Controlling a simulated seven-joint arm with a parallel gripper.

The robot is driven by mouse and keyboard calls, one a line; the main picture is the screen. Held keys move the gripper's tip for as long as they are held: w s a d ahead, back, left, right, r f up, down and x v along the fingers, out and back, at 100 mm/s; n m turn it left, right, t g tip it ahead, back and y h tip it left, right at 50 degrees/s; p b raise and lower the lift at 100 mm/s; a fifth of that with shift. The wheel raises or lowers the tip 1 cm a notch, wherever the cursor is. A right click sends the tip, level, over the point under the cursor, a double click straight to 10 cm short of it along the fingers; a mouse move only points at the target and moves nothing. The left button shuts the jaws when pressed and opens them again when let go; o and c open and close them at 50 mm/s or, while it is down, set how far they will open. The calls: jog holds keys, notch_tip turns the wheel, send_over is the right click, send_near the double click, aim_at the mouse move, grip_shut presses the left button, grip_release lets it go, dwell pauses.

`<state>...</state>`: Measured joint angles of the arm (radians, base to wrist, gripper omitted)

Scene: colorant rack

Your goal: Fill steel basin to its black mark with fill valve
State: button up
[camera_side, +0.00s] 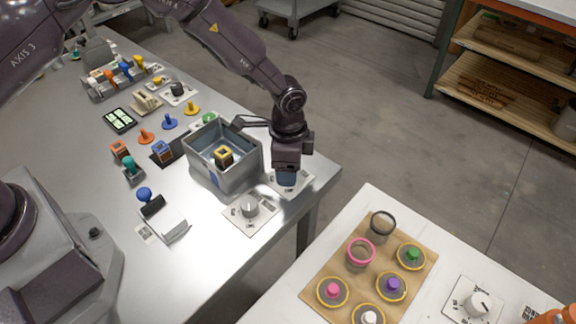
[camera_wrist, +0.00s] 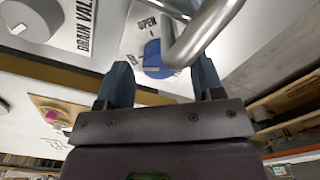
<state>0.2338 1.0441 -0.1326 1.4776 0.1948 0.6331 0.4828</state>
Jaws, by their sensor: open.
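The steel basin (camera_side: 250,172) stands on the grey table with a yellow-and-black block (camera_side: 223,155) inside. I cannot make out the black mark or the water level. A valve plate (camera_side: 303,184) lies right of the basin, partly hidden under my gripper (camera_side: 287,180). The wrist view shows a blue knob (camera_wrist: 152,56) on a white plate with an "OPEN" label. My gripper's open fingers (camera_wrist: 162,66) are either side of the knob in that picture; contact is unclear. The curved metal spout (camera_wrist: 200,32) crosses in front. A grey knob (camera_wrist: 30,18) sits beside a drain valve label.
The grey-knob valve plate (camera_side: 250,209) lies in front of the basin near the table edge. A blue-knobbed stamp (camera_side: 145,195) and other small items lie left. A second table holds a brown board (camera_side: 326,284) with rings and coloured knobs.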

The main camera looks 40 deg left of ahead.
jog(key=shift+f, duration=0.5)
jog(key=c, duration=0.9)
jog(key=n, duration=0.4)
jog(key=o, duration=0.9)
jog(key=shift+r, duration=0.1)
